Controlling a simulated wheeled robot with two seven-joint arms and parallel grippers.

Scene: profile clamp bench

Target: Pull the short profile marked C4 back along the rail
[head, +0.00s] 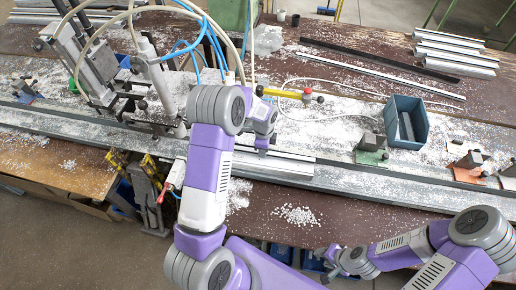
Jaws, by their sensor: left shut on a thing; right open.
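A short silvery profile (292,165) lies along the long rail (340,183) in the middle of the bench. No C4 marking can be read on it. My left gripper (262,149) is over the left part of this profile and shut on it. My own forearm and wrist hide the profile's left end and much of the fingers. My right gripper (333,266) is open and empty, low in front of the bench's near edge, well apart from the profile.
A clamp machine (155,80) with hoses stands on the rail at left. Stops on green (371,158) and orange (468,174) bases and a blue bin (406,122) stand at right. Loose profiles (455,52) lie behind. White chips (298,214) litter the bench.

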